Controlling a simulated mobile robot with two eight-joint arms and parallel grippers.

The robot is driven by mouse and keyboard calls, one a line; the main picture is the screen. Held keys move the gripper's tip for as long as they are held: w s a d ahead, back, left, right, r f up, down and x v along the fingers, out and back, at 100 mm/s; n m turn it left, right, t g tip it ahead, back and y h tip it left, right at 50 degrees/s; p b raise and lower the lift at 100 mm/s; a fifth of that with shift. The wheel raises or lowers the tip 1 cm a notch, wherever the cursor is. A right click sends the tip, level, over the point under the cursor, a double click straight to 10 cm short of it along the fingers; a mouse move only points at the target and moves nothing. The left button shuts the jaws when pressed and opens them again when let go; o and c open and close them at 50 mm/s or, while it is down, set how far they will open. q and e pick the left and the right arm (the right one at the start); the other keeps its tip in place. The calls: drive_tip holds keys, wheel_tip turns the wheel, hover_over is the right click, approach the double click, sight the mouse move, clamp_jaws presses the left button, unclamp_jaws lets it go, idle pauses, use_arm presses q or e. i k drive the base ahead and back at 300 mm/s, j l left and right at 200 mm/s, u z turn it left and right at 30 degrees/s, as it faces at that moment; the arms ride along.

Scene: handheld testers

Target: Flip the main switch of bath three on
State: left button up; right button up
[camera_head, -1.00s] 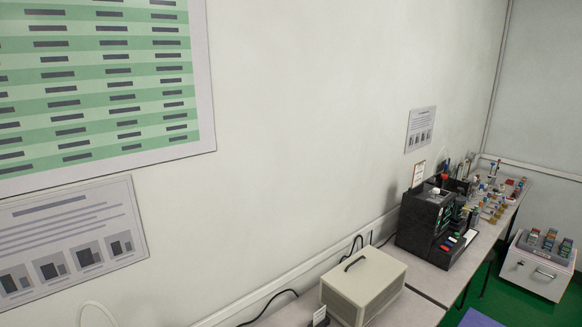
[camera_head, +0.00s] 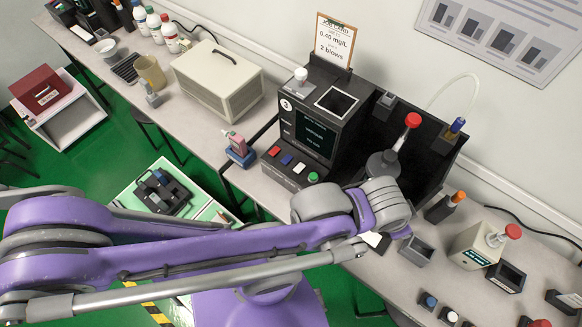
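Bath three is most likely the black machine (camera_head: 318,112) on the bench with a round "3" label (camera_head: 286,104) and a lit screen. Its sloped front has red (camera_head: 274,152), blue (camera_head: 287,160) and white (camera_head: 299,168) keys and a green button (camera_head: 313,177). A white knob (camera_head: 300,74) stands on its top left. I cannot tell which control is the main switch or its position. A purple arm of mine crosses from the left, its grey wrist in front of the machine's lower right. No gripper fingers can be made out.
A beige case (camera_head: 217,82) stands left of the machine, with a pink-and-blue handheld device (camera_head: 238,148) between. A black open-fronted stand with a red-topped piece (camera_head: 412,120) is on the right. A beige tester (camera_head: 479,247) and small blocks crowd the right bench.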

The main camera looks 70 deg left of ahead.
sight(275, 150)
drive_tip(key=u, duration=2.6)
